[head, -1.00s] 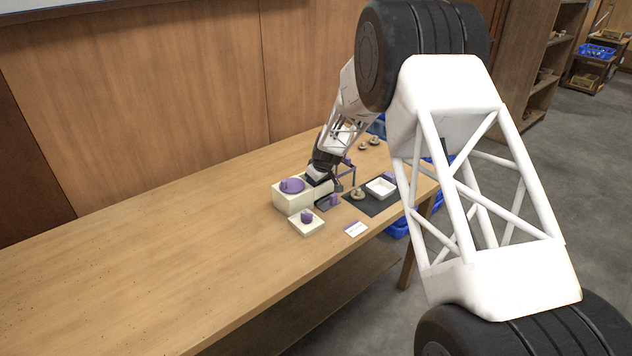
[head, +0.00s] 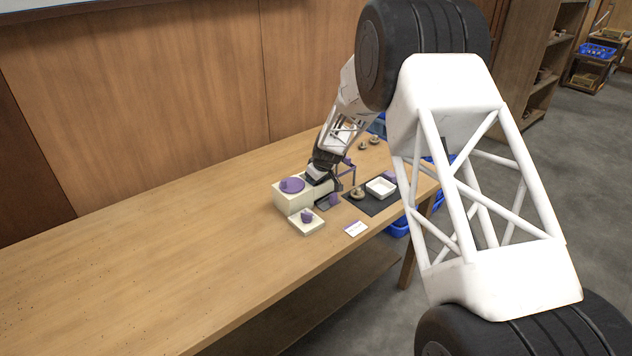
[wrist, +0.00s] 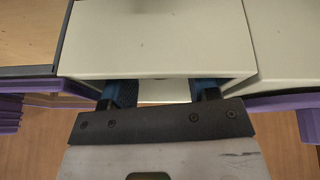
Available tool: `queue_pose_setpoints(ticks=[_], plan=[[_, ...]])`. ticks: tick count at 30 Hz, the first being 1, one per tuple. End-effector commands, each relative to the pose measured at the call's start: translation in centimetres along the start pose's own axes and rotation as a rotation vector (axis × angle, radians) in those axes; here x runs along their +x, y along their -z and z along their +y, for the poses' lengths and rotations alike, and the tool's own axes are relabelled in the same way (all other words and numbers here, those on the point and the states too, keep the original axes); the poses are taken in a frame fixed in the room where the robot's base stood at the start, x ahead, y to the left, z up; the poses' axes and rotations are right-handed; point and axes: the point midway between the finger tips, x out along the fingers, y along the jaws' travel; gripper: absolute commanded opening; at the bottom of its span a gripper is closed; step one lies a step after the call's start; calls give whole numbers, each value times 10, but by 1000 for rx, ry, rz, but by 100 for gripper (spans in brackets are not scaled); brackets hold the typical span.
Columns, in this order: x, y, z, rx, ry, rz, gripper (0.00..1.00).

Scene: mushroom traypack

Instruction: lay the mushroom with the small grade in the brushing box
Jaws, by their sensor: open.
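A cream box (head: 290,200) with a round purple top stands on the table. A wider cream housing adjoins it behind my gripper, and I cannot tell for certain which part is the brushing box. My gripper (head: 321,181) is low at this housing. In the wrist view my gripper (wrist: 163,91) is open, its two blue fingers apart at the edge of a cream panel (wrist: 155,35); no mushroom shows between them. A brownish mushroom (head: 357,194) sits on the dark mat, right of my gripper. Two more mushrooms (head: 369,143) lie farther back. Their grades cannot be read.
A white tray (head: 381,187) stands on the dark mat (head: 372,208). A small cream block (head: 307,225) with a purple knob and a white card (head: 356,229) are near the front edge. Purple parts flank my gripper in the wrist view. The table's left side is clear.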

Motion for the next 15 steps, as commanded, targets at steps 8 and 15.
queue_pose_setpoints(ticks=[8, 15], plan=[[-23, 0, 0, 1, -1, 1, 55], [-58, 0, 1, -1, -2, 2, 55]])
